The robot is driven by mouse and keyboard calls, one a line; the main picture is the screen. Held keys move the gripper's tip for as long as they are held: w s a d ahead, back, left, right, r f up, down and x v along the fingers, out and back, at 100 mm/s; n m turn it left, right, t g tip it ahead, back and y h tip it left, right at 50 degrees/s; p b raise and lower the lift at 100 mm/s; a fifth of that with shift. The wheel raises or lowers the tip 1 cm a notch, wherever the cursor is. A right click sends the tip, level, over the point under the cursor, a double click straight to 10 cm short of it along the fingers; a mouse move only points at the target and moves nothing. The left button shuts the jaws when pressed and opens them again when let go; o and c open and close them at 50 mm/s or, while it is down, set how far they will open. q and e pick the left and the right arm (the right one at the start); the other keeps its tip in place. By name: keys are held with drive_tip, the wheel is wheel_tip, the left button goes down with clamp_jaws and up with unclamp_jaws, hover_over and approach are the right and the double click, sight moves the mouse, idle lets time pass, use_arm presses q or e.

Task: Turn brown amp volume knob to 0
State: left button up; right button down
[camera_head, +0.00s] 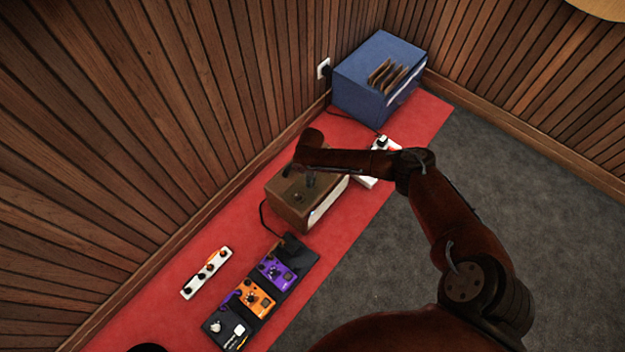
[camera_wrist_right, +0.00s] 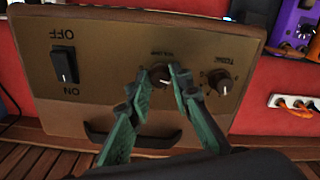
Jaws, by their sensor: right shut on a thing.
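The brown amp (camera_head: 284,212) stands on the red carpet in the head view, partly covered by my right arm. Its top panel (camera_wrist_right: 110,50) fills the right wrist view, upside down. The volume knob (camera_wrist_right: 160,72) is dark with a white mark and sits between the fingertips of my right gripper (camera_wrist_right: 162,74). The fingers are shut on it, one on each side. In the head view my right gripper (camera_head: 310,182) is over the amp's top. A second knob (camera_wrist_right: 219,82) is to the right of the volume knob, clear of the fingers. My left gripper is not in view.
An ON/OFF rocker switch (camera_wrist_right: 64,66) is on the panel. A blue box (camera_head: 370,85) stands behind the amp. A pedalboard (camera_head: 262,290) with several pedals and a white power strip (camera_head: 206,272) lie in front. The grey carpet (camera_head: 385,270) at right is clear.

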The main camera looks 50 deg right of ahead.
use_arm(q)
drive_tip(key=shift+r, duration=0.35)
use_arm(e)
drive_tip(key=n, duration=0.4)
drive_tip(key=shift+n, duration=0.4)
drive_tip(key=c, duration=1.7)
unclamp_jaws()
drive_tip(key=shift+c, duration=0.2)
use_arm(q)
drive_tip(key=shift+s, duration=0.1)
use_arm(e)
wheel_tip(320, 180, up, 12)
